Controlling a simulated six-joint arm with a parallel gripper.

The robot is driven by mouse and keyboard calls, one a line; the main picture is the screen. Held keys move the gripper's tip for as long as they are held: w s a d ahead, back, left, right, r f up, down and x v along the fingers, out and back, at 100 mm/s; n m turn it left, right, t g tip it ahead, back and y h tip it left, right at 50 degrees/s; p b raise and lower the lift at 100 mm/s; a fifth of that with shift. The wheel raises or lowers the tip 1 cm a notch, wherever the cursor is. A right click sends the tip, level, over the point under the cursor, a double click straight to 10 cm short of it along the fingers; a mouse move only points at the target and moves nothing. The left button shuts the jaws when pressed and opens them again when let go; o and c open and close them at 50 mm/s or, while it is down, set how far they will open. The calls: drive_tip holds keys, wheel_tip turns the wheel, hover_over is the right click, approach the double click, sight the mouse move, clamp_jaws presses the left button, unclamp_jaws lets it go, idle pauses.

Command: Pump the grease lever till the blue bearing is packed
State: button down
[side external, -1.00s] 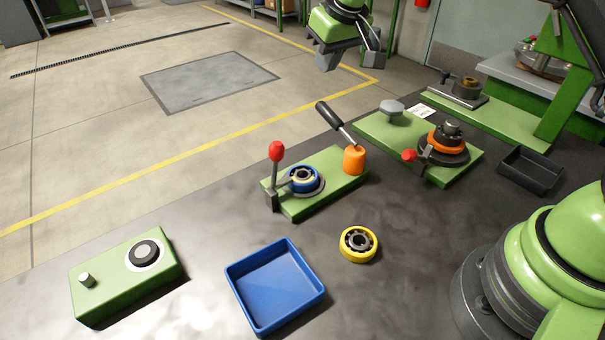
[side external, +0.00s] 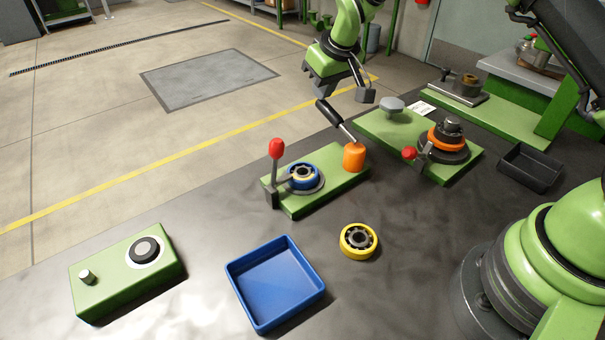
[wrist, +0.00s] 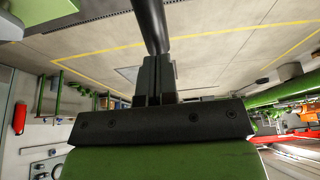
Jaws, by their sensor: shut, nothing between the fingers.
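The blue bearing (side external: 304,173) sits on a round grey seat on a green plate (side external: 320,197). An upright clamp lever with a red knob (side external: 276,149) stands beside it, its arm reaching toward the bearing. At the plate's other end stands an orange cylinder (side external: 354,157); a lever with a black grip (side external: 331,112) slants up and left from it. My gripper (side external: 327,90) is just above the grip. In the wrist view its fingers (wrist: 155,75) are shut, with a black rod, likely the grip, just beyond them. Contact cannot be told. Grease inside the bearing is too small to judge.
A yellow bearing (side external: 359,240) and an empty blue tray (side external: 275,284) lie in front. A green box with a round button (side external: 146,250) is at left. A second green fixture (side external: 437,172) with an orange ring and a black tray (side external: 530,167) are at right.

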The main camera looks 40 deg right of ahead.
sight(321, 106)
drive_tip(key=shift+f, duration=0.1)
drive_tip(key=shift+w+f, duration=0.2)
drive_tip(key=shift+f, duration=2)
drive_tip(key=shift+r, duration=0.1)
drive_tip(key=shift+s+r, duration=0.2)
drive_tip(key=shift+r, duration=2)
drive_tip(key=shift+s+r, duration=0.2)
drive_tip(key=shift+r, duration=3.3)
